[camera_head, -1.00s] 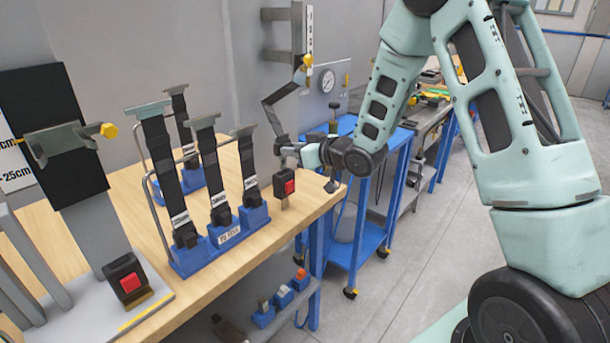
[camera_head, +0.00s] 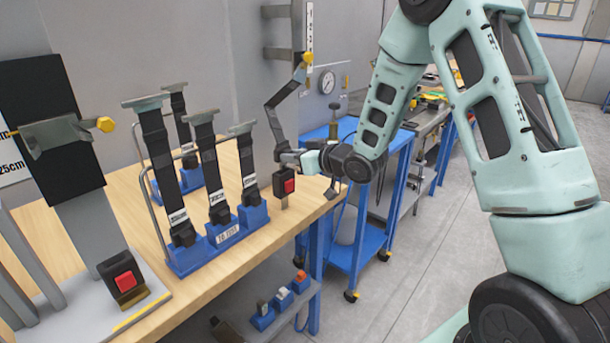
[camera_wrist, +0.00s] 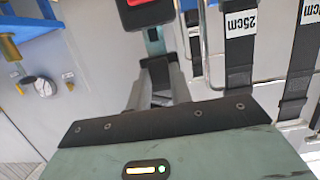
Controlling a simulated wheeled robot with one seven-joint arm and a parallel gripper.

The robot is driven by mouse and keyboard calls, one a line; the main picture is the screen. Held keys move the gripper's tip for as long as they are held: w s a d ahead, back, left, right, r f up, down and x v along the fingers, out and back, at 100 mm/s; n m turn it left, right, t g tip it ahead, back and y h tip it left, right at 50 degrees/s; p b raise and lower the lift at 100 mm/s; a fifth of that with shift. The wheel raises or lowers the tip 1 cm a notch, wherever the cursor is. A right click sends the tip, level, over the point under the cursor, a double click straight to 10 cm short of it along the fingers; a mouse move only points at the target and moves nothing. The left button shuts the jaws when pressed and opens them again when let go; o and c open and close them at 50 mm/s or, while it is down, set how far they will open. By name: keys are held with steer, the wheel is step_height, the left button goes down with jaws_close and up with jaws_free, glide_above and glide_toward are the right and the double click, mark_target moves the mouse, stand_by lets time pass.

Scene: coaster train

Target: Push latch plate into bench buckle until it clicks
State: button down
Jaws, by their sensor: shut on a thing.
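The bench buckle (camera_head: 285,182) is a black block with a red button, upright on a short stalk at the bench's right end. My gripper (camera_head: 288,157) is just above it, shut on the latch plate (camera_head: 281,151) at the end of a dark strap (camera_head: 279,112). The strap runs up to a yellow knob on a wall post. In the wrist view my gripper's fingers (camera_wrist: 155,62) point toward the buckle (camera_wrist: 143,14) at the top edge.
A blue rack (camera_head: 215,240) with several upright straps stands left on the wooden bench (camera_head: 140,200). A second buckle (camera_head: 122,277) sits on a grey stand at the far left. A blue cart (camera_head: 355,235) stands right of the bench. Clear floor lies further right.

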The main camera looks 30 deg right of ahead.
steer(key=shift+f+b, duration=1.35)
steer(key=shift+f, duration=0.2)
steer(key=c, duration=1.2)
jaws_free()
steer(key=shift+o, duration=0.2)
steer(key=b+v, duration=1)
steer(key=v, duration=0.7)
steer(key=shift+s, duration=0.2)
